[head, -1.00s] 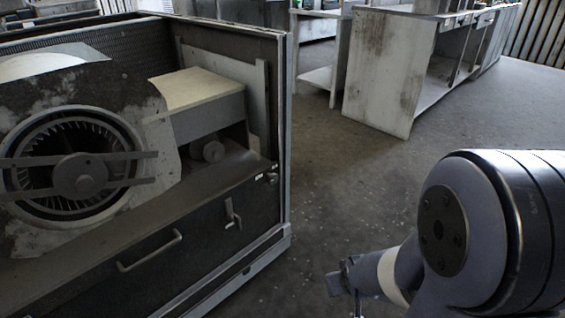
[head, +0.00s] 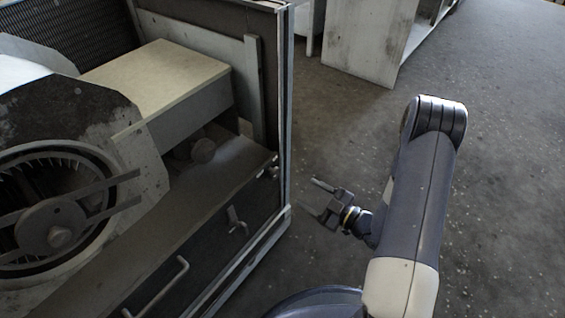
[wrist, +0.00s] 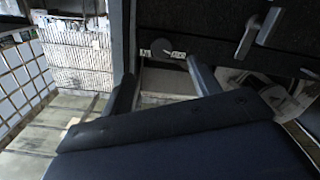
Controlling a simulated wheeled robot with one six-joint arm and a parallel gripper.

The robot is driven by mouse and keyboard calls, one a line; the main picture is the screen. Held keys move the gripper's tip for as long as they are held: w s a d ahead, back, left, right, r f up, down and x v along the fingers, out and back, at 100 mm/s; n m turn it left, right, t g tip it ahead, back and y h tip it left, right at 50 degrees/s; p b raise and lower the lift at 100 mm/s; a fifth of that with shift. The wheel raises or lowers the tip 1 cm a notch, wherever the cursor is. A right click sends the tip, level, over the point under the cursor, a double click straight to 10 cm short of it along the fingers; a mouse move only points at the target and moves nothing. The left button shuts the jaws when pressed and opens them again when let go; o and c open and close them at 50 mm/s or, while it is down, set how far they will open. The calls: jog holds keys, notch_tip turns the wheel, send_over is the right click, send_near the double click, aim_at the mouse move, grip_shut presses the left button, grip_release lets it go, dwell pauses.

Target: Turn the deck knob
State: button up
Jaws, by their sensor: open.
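A small dark round knob (wrist: 160,48) sits between two white labels on the front edge of the blower housing (wrist: 210,15) in the wrist view. It is small in the head view (head: 273,171), near the housing's right corner. A larger round knob (head: 203,150) stands on the deck under the cream-topped box; I cannot tell which one is the deck knob. My gripper (head: 313,198) is open and empty, to the right of the housing's corner post. In the wrist view its fingers (wrist: 163,80) point toward the small knob, which lies beyond the tips, apart from them.
A lever latch (head: 236,220) and a bar handle (head: 160,288) stick out of the housing's front panel; the latch also shows in the wrist view (wrist: 258,30). A corner post (head: 285,120) stands beside my gripper. Open floor (head: 500,120) lies to the right.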

aim_at(277, 175)
jog(key=shift+y, duration=0.3)
jog(key=b+x, duration=0.2)
jog(key=x, duration=0.9)
jog(key=shift+r, duration=0.1)
jog(key=shift+s, duration=0.1)
jog(key=c, duration=1)
